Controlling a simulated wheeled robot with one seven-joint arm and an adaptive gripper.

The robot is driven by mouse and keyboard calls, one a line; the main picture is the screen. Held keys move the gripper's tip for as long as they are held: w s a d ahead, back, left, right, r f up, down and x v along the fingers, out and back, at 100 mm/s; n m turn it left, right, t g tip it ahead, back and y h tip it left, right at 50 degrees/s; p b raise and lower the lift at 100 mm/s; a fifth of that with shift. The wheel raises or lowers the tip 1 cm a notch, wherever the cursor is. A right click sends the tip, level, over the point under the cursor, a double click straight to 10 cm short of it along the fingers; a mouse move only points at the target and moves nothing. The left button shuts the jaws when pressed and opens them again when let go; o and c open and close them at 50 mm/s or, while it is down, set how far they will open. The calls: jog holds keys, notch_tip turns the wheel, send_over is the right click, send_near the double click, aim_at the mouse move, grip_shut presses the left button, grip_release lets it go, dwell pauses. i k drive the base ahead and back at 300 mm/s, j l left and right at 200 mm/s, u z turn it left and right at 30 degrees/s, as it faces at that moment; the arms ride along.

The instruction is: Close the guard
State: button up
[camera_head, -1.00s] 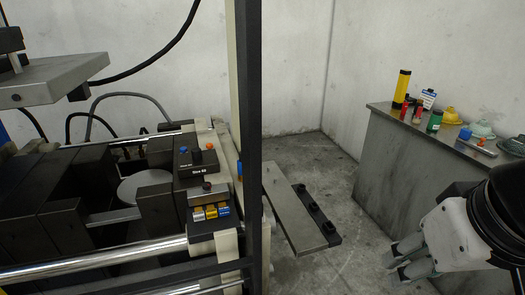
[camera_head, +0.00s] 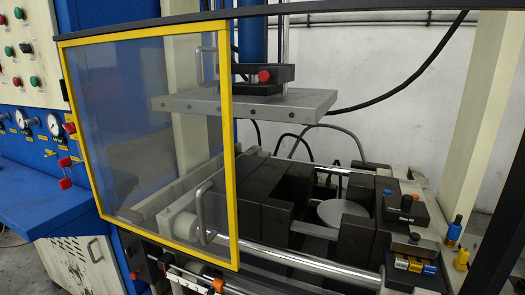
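The guard is a clear panel in a yellow frame (camera_head: 229,130), at the left of the press opening. It covers only the left part of the opening, so the guard stands open. A grey bar handle (camera_head: 201,212) is on its lower right part, near the right frame edge. A second grey handle shape (camera_head: 201,65) shows near the top of the panel; I cannot tell what it is fixed to. My gripper is not in view.
The uncovered opening shows a grey upper plate (camera_head: 290,102), dark blocks and a chrome rod (camera_head: 310,262). A dark post (camera_head: 502,225) bounds the right. A blue control cabinet (camera_head: 30,125) with gauges and a blue ledge (camera_head: 45,200) stand at the left.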

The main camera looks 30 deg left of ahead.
aim_at(222, 26)
jog(key=k+j+u, duration=0.1)
jog(key=j+u, duration=0.35)
jog(key=k+j+u, duration=0.1)
jog(key=j+u, duration=0.15)
jog(key=u, duration=0.15)
jog(key=j+u, duration=0.45)
jog(key=l+u, duration=0.2)
jog(key=l, duration=0.4)
jog(key=k+l+u, duration=0.15)
jog(key=l, duration=0.4)
jog(key=i+j+u, duration=0.25)
jog(key=i+j, duration=0.1)
jog(key=i, duration=0.05)
